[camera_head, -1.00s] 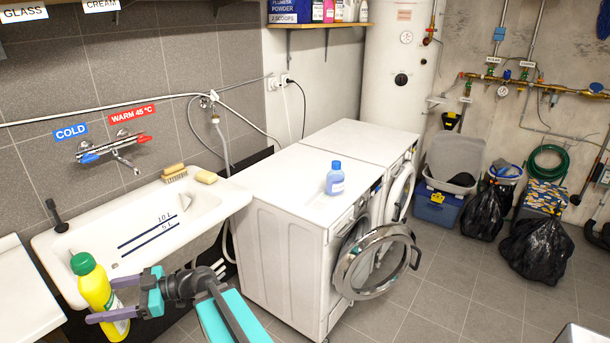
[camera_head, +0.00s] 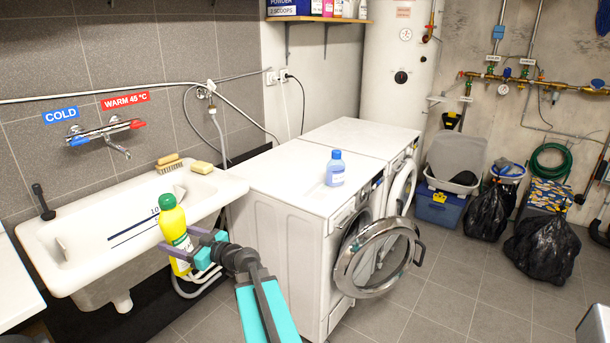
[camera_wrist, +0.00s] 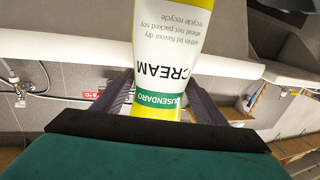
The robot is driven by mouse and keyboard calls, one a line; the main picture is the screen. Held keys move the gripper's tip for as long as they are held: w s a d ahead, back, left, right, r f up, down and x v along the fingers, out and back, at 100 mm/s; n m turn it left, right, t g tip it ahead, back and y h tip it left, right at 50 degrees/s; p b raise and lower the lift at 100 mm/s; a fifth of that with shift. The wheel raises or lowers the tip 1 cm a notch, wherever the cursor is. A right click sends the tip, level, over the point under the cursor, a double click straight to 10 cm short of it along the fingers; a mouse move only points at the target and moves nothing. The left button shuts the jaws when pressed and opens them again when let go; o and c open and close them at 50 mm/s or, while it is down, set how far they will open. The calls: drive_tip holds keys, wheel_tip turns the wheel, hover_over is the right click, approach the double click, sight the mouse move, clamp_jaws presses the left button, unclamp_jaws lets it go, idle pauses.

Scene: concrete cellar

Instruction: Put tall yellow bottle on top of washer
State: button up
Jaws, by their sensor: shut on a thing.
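The tall yellow bottle (camera_head: 175,232) has a green cap and is upright in my gripper (camera_head: 197,252), in front of the sink in the head view. My gripper is shut on it. In the wrist view the bottle (camera_wrist: 190,72) fills the middle between the fingers, its label reading CREAM upside down. The washer (camera_head: 285,217) is a white front-loader to the right of my gripper, with its round door hanging open. A blue bottle (camera_head: 335,170) stands on the washer top near its front right edge.
A white sink (camera_head: 75,235) with a brush (camera_head: 168,163) and a sponge (camera_head: 202,167) is on the left. A second white machine (camera_head: 365,137) stands behind the washer. The left and middle of the washer top are clear. The open door (camera_head: 378,258) juts into the floor space.

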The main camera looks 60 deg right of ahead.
drive_tip(key=s+d+r+m+h+b, duration=0.1)
drive_tip(key=s+d+m+h+b, duration=0.15)
drive_tip(key=d, duration=0.45)
drive_tip(key=s+d+r+m+h+b, duration=0.15)
drive_tip(key=d+h, duration=0.25)
drive_tip(key=d, duration=0.4)
drive_tip(key=s+d+r+m+h+b, duration=0.1)
drive_tip(key=s+d+m+h+b, duration=0.2)
drive_tip(key=d, duration=0.4)
drive_tip(key=s+d+r+m+g+h+b, duration=0.2)
drive_tip(key=s+d+r+h+b, duration=0.1)
drive_tip(key=d, duration=0.4)
drive_tip(key=s+d+r+m+g+h+b, duration=0.3)
drive_tip(key=s+d+r+h, duration=0.1)
drive_tip(key=s+d, duration=0.3)
drive_tip(key=shift+s+d+r, duration=0.15)
drive_tip(key=shift+s+r, duration=0.3)
drive_tip(key=shift+r, duration=0.4)
drive_tip(key=shift+d+h, duration=0.15)
drive_tip(key=shift+h, duration=0.1)
drive_tip(key=w+d+f+b, duration=0.1)
drive_tip(key=w+d+b, duration=0.1)
drive_tip(key=d, duration=1.3)
drive_tip(key=shift+d+f, duration=0.25)
drive_tip(key=shift+d, duration=0.05)
drive_tip(key=shift+w+f, duration=0.1)
